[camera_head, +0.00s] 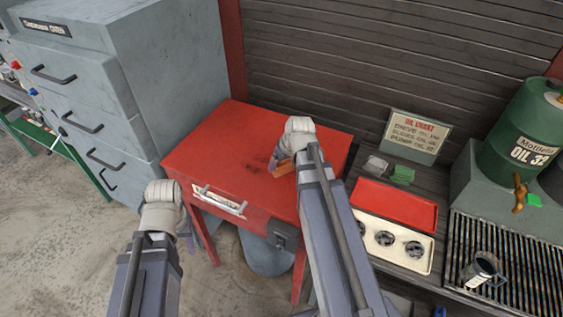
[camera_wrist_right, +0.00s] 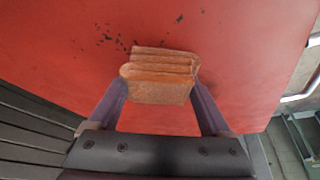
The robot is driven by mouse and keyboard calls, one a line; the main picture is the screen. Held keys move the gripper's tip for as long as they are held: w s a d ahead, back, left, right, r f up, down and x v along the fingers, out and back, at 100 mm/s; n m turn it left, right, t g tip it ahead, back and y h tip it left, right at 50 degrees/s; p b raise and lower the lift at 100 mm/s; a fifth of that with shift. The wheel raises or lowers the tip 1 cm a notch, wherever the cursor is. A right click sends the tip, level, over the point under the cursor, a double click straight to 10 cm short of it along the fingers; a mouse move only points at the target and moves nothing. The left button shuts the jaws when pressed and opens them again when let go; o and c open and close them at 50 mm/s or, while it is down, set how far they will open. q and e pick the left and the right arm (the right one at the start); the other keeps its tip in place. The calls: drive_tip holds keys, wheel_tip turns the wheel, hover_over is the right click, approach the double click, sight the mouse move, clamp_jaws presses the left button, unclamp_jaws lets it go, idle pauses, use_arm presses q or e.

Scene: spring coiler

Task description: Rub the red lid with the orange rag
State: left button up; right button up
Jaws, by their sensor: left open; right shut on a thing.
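The red lid (camera_head: 226,134) is the flat top of a red desk-like stand with a pale handle on its front. Dark specks mark its surface, and they show in the right wrist view above the rag. The orange rag (camera_wrist_right: 158,76) is folded and sits between the fingers of my right gripper (camera_wrist_right: 160,92), at the lid's surface. In the head view only a small edge of the rag (camera_head: 283,168) shows beside my right wrist. My left gripper (camera_head: 160,190) is left of the stand, in front of it; its fingers are hidden by the wrist.
A grey drawer cabinet (camera_head: 130,75) stands close on the left. On the right, a bench holds a red-lidded tray (camera_head: 395,203), an oil sign (camera_head: 416,136), a metal mug (camera_head: 482,270) and a green oil drum (camera_head: 522,125). A slatted wall (camera_head: 380,50) closes the back.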

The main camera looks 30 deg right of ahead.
use_arm(q)
drive_tip(key=shift+r+p, duration=2.9)
drive_tip(key=shift+r, duration=0.1)
use_arm(e)
drive_tip(key=shift+r, duration=3)
wheel_tip(320, 180, up, 3)
drive_tip(key=p, duration=0.3)
drive_tip(key=shift+r, duration=0.1)
use_arm(q)
wheel_tip(320, 180, up, 3)
use_arm(e)
drive_tip(key=shift+w, duration=0.1)
